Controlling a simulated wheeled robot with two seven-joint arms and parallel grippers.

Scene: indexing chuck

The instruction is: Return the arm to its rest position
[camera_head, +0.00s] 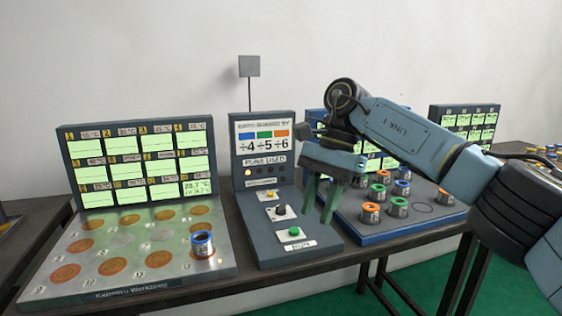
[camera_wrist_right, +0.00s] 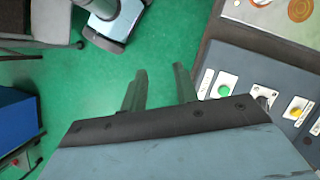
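My right arm comes in from the right in the head view. My right gripper (camera_head: 320,208) hangs in the air at the front, between the control console (camera_head: 310,247) and the blue tray (camera_head: 392,232), as seen in the picture. Its two green fingers point down and stand apart with nothing between them. The right wrist view also shows the fingers (camera_wrist_right: 160,84) apart and empty, over green floor, with the console's edge to their right. My left gripper is in neither view.
A metal plate (camera_head: 75,238) with round spots carries one blue-ringed can (camera_head: 203,244). Several orange-, blue- and green-ringed cans stand on the blue tray. The console has a green button (camera_head: 294,231), a black knob and a yellow button. Display panels (camera_head: 140,165) stand behind.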

